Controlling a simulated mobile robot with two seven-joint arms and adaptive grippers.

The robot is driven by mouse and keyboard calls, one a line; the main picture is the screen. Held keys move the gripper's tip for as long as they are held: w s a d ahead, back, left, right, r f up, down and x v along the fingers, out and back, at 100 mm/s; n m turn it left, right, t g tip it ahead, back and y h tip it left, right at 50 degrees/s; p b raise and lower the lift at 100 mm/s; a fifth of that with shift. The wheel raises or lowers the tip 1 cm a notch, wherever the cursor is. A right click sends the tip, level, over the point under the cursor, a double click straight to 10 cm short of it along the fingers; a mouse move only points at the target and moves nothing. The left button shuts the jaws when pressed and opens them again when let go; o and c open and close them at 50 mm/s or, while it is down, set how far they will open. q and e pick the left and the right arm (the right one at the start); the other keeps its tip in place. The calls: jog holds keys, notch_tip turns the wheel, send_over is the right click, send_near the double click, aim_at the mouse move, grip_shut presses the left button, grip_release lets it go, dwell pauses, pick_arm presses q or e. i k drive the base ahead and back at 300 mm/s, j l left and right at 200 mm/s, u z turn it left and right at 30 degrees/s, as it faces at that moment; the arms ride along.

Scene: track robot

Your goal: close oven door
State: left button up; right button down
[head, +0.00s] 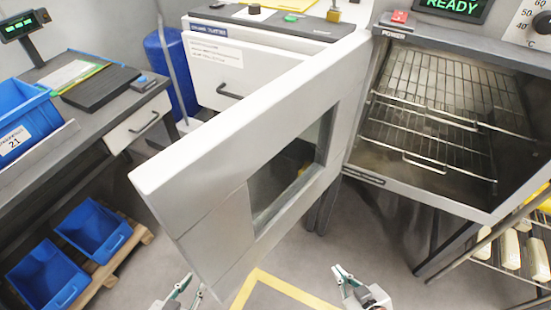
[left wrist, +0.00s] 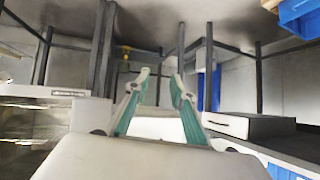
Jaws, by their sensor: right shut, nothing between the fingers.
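The oven (head: 440,120) is at the right in the head view, its front uncovered and its wire racks showing. Its pale grey door (head: 215,130), with a dark window (head: 290,170), stands wide open and reaches left from the oven's left side. My left gripper (head: 188,286) is low in the head view, near the door's lower outer corner; whether it touches is unclear. In the left wrist view its green-edged fingers (left wrist: 159,82) are apart, with nothing clearly held between them. My right gripper (head: 338,270) is shut and empty, low in front of the oven, apart from the door.
A bench with a blue bin (head: 25,120) and a scale (head: 25,28) stands at the left. Blue crates (head: 92,228) sit on a pallet below. A drawer cabinet (head: 225,70) is behind the door. Yellow-taped floor (head: 285,285) lies clear between my grippers.

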aim_at(196, 188)
jog(key=i+j+z, duration=0.2)
jog(key=j+z, duration=0.3)
jog(key=i+j+z, duration=0.15)
jog(key=j+z, duration=0.85)
jog(key=j, duration=0.1)
